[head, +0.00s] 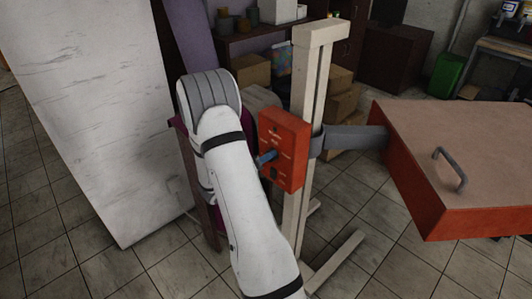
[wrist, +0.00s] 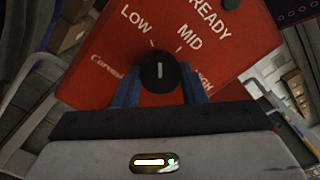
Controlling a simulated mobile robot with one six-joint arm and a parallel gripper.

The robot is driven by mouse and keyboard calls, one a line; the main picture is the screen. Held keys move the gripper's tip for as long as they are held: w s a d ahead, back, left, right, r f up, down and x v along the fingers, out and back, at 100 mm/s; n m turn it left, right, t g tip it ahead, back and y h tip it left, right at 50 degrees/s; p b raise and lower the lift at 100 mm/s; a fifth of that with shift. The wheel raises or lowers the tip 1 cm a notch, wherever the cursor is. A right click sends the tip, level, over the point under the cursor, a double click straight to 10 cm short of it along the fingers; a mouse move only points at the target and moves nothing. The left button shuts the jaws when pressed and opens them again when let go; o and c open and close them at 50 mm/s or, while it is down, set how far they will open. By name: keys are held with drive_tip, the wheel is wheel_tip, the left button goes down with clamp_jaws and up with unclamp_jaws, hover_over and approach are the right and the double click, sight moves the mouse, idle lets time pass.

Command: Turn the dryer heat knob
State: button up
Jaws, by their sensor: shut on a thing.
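The dryer's red control box (head: 285,150) is fixed to a pale upright post in the head view. In the wrist view the red panel (wrist: 110,65) carries the words LOW, MID, HIGH and READY. The black round heat knob (wrist: 160,71) sits below these labels, and its white mark points up in the picture, between LOW and MID. My gripper (wrist: 160,85) has its blue fingers on both sides of the knob and is shut on it. In the head view a blue finger (head: 266,157) shows at the box's left face, and my arm hides much of the gripper.
A flat dryer head (head: 460,150) with an orange side and a grey handle extends right from the post. A large white panel (head: 80,110) stands at the left. Cardboard boxes (head: 340,110) and shelves are behind the post. Tiled floor lies open in front.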

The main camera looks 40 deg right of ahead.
drive_tip(key=shift+n+p, duration=0.95)
drive_tip(key=shift+n, duration=0.55)
drive_tip(key=o, duration=1)
drive_tip(key=a+b, duration=0.2)
drive_tip(key=a, duration=0.5)
drive_tip(key=shift+s+a, duration=0.25)
drive_tip(key=shift+a, duration=0.15)
